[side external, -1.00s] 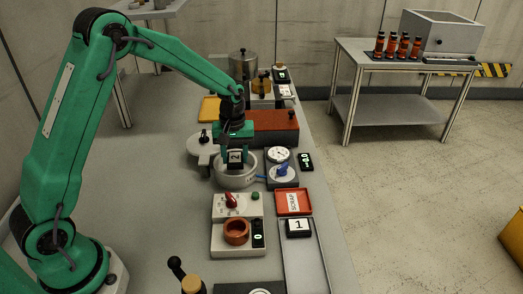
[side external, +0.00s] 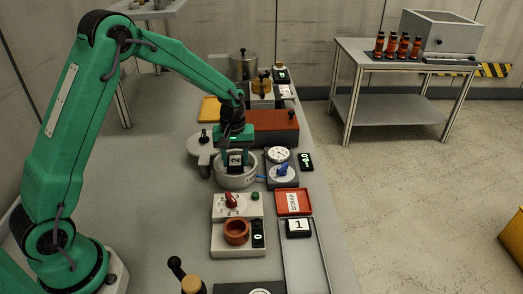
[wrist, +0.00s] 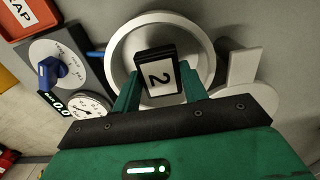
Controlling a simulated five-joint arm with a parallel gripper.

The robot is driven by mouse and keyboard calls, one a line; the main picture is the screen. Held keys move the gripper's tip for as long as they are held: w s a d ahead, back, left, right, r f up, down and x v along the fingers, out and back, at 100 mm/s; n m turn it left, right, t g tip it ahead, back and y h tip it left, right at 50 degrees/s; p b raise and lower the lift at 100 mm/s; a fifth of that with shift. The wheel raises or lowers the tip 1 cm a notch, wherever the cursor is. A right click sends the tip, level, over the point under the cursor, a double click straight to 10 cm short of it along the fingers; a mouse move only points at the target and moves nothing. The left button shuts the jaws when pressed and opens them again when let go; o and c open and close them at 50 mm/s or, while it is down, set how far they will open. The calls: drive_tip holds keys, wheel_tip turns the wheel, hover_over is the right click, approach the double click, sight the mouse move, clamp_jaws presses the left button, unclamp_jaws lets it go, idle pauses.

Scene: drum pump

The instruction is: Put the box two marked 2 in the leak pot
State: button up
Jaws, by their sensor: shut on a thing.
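The box marked 2 (wrist: 158,75) is black with a white label. My gripper (wrist: 160,90) is shut on it, one green finger at each side in the wrist view. A round, light grey pot (wrist: 122,48), which I take for the leak pot, lies around the box in that view. In the side view the box (side external: 235,161) is at the pot's mouth, its lower part in front of or within the rim of the pot (side external: 236,182). I cannot tell whether it touches the pot's floor. My gripper (side external: 235,150) points down over the pot.
A grey lid-like disc (side external: 202,146) stands left of the pot. A gauge unit with a blue knob (side external: 283,171) is close on the right. A red scrap tray (side external: 294,202), a box marked 1 (side external: 298,227) and a panel with an orange cup (side external: 236,231) are nearer the camera.

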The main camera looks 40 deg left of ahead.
sight(235, 160)
drive_tip(key=shift+f, duration=1.15)
idle(1.9)
drive_tip(key=o, duration=1.4)
drive_tip(key=shift+c, duration=0.2)
drive_tip(key=shift+r, duration=0.15)
drive_tip(key=shift+r, duration=3.9)
drive_tip(key=shift+r, duration=0.1)
